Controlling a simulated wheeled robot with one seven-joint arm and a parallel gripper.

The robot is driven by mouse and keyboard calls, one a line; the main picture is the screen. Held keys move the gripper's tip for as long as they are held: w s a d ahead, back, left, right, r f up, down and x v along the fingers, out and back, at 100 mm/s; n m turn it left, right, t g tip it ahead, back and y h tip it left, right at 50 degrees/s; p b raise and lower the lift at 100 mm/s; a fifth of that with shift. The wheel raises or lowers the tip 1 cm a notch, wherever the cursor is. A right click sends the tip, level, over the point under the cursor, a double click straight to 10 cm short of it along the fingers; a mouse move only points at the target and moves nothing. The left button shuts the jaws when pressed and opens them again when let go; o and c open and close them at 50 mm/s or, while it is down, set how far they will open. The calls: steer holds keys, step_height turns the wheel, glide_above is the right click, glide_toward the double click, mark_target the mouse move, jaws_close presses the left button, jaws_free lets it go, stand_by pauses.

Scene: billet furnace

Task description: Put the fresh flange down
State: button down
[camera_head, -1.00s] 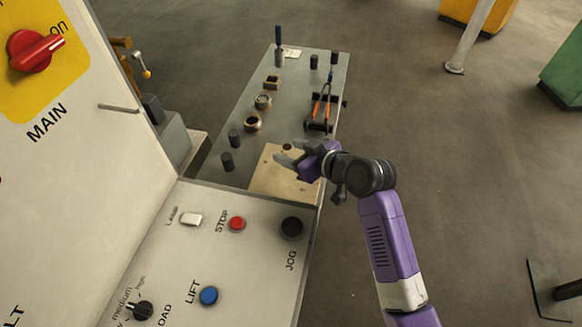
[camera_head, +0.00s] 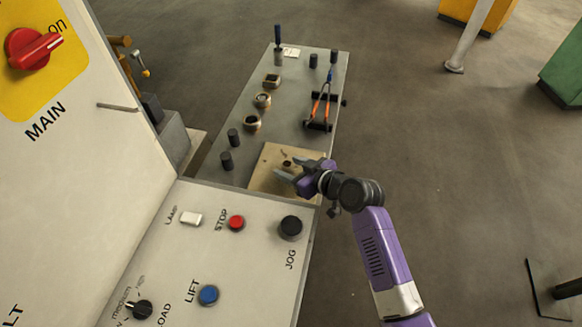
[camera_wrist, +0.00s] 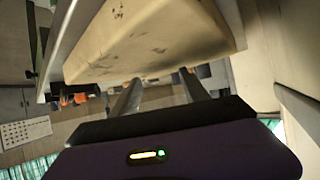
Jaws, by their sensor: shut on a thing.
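My gripper (camera_head: 290,172) is over the beige board (camera_head: 264,180) at the near end of the grey bench. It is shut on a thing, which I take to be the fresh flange. A small brown piece (camera_head: 286,163) shows beside the fingertips, too small to make out its shape. In the wrist view the two fingers (camera_wrist: 160,95) reach towards the scuffed beige board (camera_wrist: 160,40), and the held part cannot be made out there. I cannot tell whether it touches the board.
A white control panel (camera_head: 255,265) with buttons stands close in front of the bench.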

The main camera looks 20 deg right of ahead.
steer(key=c, duration=0.6)
jaws_free()
steer(key=shift+o, duration=0.2)
steer(key=shift+r, duration=0.15)
steer(key=v, duration=1.2)
